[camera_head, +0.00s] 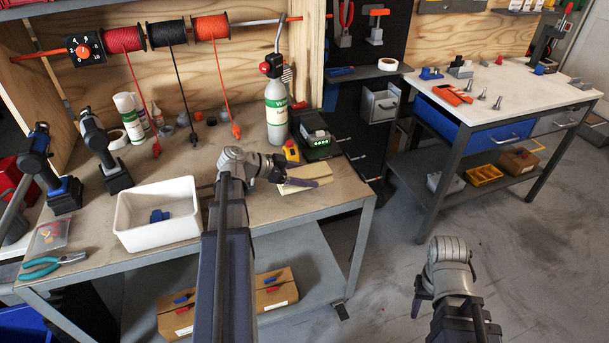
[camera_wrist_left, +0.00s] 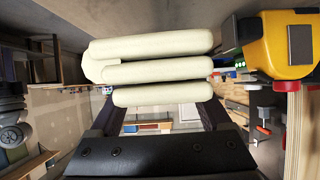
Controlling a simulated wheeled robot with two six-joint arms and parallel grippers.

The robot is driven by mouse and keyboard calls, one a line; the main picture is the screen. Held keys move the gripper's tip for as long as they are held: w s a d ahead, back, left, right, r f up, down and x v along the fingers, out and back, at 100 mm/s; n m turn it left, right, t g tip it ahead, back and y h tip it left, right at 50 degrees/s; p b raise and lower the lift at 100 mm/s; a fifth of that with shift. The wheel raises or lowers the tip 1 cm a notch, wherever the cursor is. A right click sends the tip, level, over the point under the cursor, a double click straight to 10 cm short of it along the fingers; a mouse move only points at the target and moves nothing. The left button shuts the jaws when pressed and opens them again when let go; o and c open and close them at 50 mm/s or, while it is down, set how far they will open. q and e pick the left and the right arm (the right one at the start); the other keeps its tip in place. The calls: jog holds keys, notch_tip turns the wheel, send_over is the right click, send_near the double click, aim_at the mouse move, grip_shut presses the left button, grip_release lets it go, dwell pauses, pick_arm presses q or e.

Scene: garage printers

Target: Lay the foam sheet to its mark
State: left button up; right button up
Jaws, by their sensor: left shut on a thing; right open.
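My left gripper (camera_head: 308,182) is over the right end of the wooden workbench and is shut on a cream, padded-looking piece, which I take as the foam sheet (camera_head: 306,171). In the left wrist view the foam sheet (camera_wrist_left: 155,72) shows as several thick rounded layers across the fingers (camera_wrist_left: 158,118). I cannot tell whether it touches the bench. My right gripper (camera_head: 420,300) is open and empty, low over the floor at the right. I cannot make out a mark for the sheet; the arm and sheet hide part of the bench.
A yellow and black tape measure (camera_wrist_left: 283,45) is close beside the sheet; it also shows in the head view (camera_head: 291,151). A green-lit device (camera_head: 318,137) and a gas bottle (camera_head: 276,112) stand behind. A white bin (camera_head: 158,238) is left of my arm.

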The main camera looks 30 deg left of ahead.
pick_arm(q)
jog(key=shift+f+b, duration=1.1)
jog(key=shift+f, duration=0.35)
jog(key=shift+f+b, duration=0.45)
dwell(0.5)
jog(key=o, duration=1.3)
jog(key=p+v, duration=0.3)
jog(key=v, duration=0.4)
jog(key=shift+s+a+r+p, duration=0.15)
jog(key=shift+s+a+p, duration=0.1)
jog(key=shift+a+p, duration=0.1)
jog(key=shift+d, duration=0.1)
